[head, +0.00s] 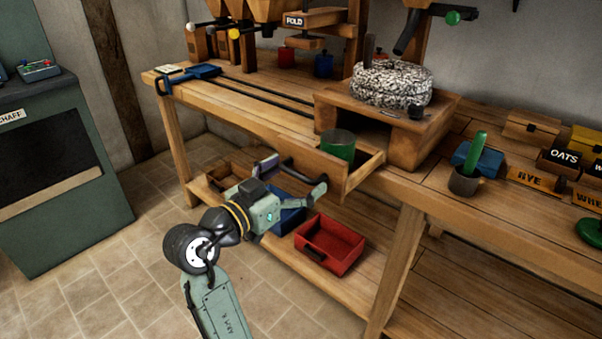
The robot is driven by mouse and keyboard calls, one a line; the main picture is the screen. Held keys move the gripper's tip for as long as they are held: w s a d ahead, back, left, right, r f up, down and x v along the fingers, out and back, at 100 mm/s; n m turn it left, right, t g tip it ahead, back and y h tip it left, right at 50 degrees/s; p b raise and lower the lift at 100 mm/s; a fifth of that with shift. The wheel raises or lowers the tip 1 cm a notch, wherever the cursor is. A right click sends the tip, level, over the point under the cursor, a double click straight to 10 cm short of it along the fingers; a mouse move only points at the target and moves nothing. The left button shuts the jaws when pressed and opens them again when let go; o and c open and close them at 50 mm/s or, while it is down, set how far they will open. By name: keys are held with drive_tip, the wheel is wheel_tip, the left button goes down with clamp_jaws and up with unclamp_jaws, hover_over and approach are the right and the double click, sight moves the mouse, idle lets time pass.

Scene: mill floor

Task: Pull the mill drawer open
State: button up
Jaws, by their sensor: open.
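The mill drawer (363,173) is a wooden drawer below the stone mill (391,83). Its front and right end stand out from the bench, so it is at least partly open. A green cup (338,146) stands upright in it. A dark bar handle (307,176) runs along the drawer front. My gripper (292,179) is open in front of the drawer, with its fingers spread near the handle. I cannot tell whether the fingers touch the handle. The gripper hides part of the lower front area.
A red bin (331,243) and a blue bin (290,217) sit on the lower shelf below the drawer. A bench leg (396,262) stands to the right. A grey pot with a green handle (466,180) stands on the bench top. The tiled floor at left is clear.

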drive_tip(key=v, duration=1)
drive_tip(key=shift+s, duration=0.35)
drive_tip(key=shift+r, duration=0.1)
